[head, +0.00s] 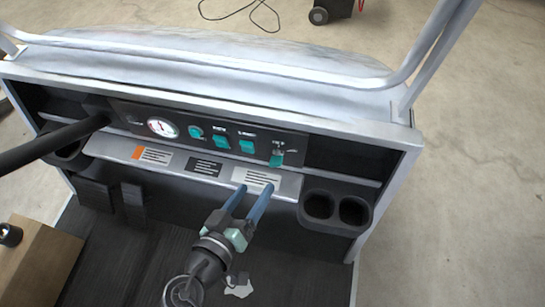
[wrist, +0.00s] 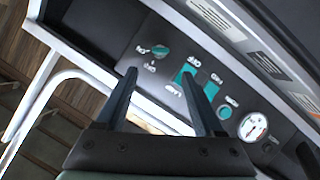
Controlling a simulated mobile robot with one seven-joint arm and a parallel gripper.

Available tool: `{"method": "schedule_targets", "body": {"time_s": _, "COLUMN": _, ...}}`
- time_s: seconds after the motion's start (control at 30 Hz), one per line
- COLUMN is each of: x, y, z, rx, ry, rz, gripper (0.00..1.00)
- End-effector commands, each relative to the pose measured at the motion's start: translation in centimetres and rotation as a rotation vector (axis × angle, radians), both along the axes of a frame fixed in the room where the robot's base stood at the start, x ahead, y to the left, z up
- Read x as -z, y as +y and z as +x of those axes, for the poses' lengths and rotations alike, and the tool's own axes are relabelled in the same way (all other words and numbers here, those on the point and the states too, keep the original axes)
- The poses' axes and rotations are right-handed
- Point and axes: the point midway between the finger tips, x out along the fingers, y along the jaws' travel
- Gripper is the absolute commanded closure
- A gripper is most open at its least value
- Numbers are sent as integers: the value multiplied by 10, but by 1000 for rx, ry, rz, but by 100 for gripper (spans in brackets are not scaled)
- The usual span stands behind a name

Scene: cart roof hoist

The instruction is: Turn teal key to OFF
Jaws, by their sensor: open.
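The teal key (head: 277,158) sits at the right end of the black dash panel, with small white lettering around it too blurred to read. In the wrist view the key (wrist: 161,52) lies beyond my fingertips, roughly in line with the gap between them. My gripper (head: 254,187) is open and empty, its two blue fingers reaching toward the dash from below. In the head view it is below and a little left of the key. It also shows in the wrist view (wrist: 160,70), with clear space between the fingers. I cannot tell which mark the key points to.
Left of the key are teal rocker switches (head: 247,146), a round teal button (head: 196,132) and a white gauge (head: 162,127). A ledge with labels (head: 205,167) runs below the panel. Double cup holders (head: 336,209) jut out at right. A dark steering bar (head: 52,143) crosses at left.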

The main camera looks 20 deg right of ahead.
Motion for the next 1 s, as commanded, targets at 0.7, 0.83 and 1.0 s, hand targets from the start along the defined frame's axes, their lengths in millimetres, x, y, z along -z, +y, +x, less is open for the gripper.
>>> {"method": "schedule_targets", "body": {"time_s": 0.7, "x": 35, "y": -66, "z": 75, "rx": 0, "ry": 0, "rz": 2, "gripper": 30}}
{"method": "schedule_targets", "body": {"time_s": 0.83, "x": 35, "y": -67, "z": 75, "rx": -1, "ry": 0, "rz": 2, "gripper": 30}}
{"method": "schedule_targets", "body": {"time_s": 1.0, "x": 35, "y": -67, "z": 75, "rx": -1, "ry": 0, "rz": 2, "gripper": 41}}
